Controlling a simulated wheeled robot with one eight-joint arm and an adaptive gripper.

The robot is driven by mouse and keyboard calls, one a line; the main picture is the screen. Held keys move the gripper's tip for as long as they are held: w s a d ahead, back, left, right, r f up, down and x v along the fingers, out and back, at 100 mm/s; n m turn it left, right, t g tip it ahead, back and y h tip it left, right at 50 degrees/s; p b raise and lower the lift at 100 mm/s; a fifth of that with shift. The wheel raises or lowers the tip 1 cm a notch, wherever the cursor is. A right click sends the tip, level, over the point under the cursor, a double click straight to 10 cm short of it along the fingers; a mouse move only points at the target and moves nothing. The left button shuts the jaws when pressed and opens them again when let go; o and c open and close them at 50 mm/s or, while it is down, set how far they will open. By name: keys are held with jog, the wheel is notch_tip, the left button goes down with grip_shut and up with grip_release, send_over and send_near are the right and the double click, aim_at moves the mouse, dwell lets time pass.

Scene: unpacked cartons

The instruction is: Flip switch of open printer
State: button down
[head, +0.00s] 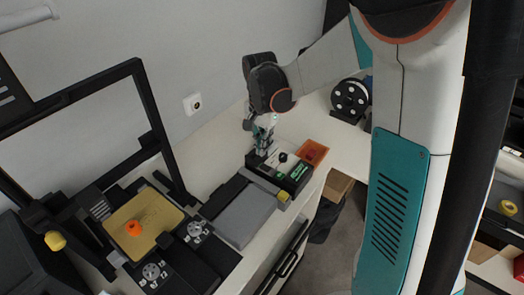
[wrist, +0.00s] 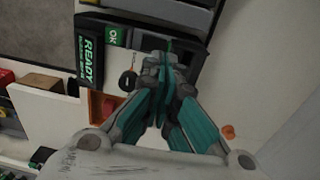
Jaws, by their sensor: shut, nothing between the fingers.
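The open printer stands at the left in the head view, with a black upright frame (head: 150,115) and a yellow bed plate (head: 160,215). To its right, a dark control box (head: 268,174) sits on the white bench. In the wrist view the box has a READY display (wrist: 88,55), a green OK panel (wrist: 113,36) and a round black knob (wrist: 128,80). My gripper (head: 262,152) is shut and empty, at the box's far left end. In the wrist view its fingertips (wrist: 166,50) cover part of the box; any switch beneath is hidden, and I cannot tell whether they touch.
An orange tray (head: 313,151) stands beside the box. A flat grey panel (head: 245,215) lies between printer and box, with a small yellow object (head: 284,196) nearby. A black spool (head: 350,98) stands at the back. The white bench top (head: 205,165) is clear along the wall.

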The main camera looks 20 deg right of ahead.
aim_at(270, 166)
notch_tip(270, 166, up, 9)
jog(key=p, duration=0.2)
jog(key=shift+w+a+f, duration=0.15)
jog(key=shift+w+a, duration=0.05)
jog(key=shift+w, duration=0.25)
jog(key=p, duration=0.1)
jog(key=s+p, duration=0.1)
jog(key=shift+s+d+r+g+p, duration=0.1)
jog(key=shift+d+r+g+p, duration=0.2)
jog(key=shift+g, duration=0.1)
jog(key=shift+f, duration=0.1)
jog(key=f+b, duration=0.1)
jog(key=f, duration=0.3)
jog(key=s+f+b, duration=0.1)
jog(key=f, duration=0.4)
jog(key=d+f+b, duration=0.1)
jog(key=f, duration=0.3)
jog(key=shift+s+f, duration=0.2)
jog(key=shift+f, duration=0.2)
jog(key=shift+f+b, duration=0.15)
jog(key=shift+b, duration=0.2)
